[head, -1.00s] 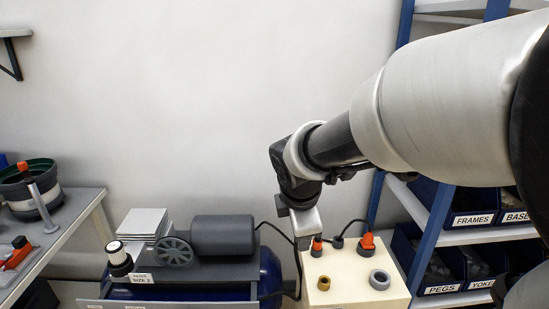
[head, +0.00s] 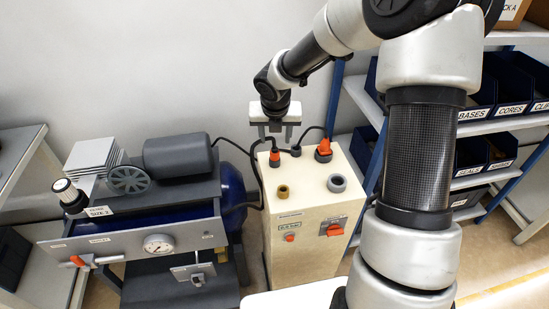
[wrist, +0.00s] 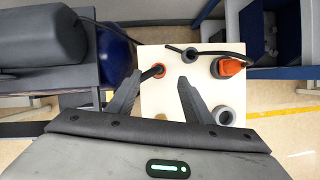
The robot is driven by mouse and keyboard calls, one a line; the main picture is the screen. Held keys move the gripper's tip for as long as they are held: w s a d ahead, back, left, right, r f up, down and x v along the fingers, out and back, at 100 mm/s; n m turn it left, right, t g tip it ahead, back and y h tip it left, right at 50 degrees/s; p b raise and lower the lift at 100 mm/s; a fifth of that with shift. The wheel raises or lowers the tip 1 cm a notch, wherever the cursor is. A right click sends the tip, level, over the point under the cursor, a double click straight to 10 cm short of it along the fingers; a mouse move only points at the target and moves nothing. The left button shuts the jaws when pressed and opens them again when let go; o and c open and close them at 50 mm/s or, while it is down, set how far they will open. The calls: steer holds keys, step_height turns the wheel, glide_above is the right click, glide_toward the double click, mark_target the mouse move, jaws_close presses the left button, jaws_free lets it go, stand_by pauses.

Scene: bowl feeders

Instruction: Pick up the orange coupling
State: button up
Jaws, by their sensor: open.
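Two orange-and-black couplings with cables stand on the cream cabinet's top (head: 308,196). The smaller orange coupling (head: 275,159) is at the back left; it also shows in the wrist view (wrist: 158,71). The larger orange coupling (head: 323,151) is at the back right, and in the wrist view (wrist: 230,67). I cannot tell by looks which one the task names. My gripper (head: 275,137) is open and points down over the back left of the cabinet. In the wrist view its fingertips (wrist: 159,78) lie on either side of the smaller coupling, with nothing held.
A small black plug (head: 296,151) stands between the couplings. A brass ring (head: 283,191) and a grey ring (head: 337,183) sit in front. A compressor with a dark motor (head: 178,154) is at left; shelves with blue bins (head: 470,158) are at right.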

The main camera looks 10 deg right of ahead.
mark_target(275, 148)
steer(key=x, duration=0.3)
steer(key=shift+w+f+b, duration=0.2)
steer(key=shift+f+b, duration=0.15)
steer(key=b+x, duration=0.1)
steer(key=x, duration=0.4)
steer(key=shift+s+f+b, duration=0.1)
steer(key=shift+s+b, duration=0.05)
steer(key=shift+b, duration=0.2)
steer(key=shift+c, duration=0.4)
jaws_close()
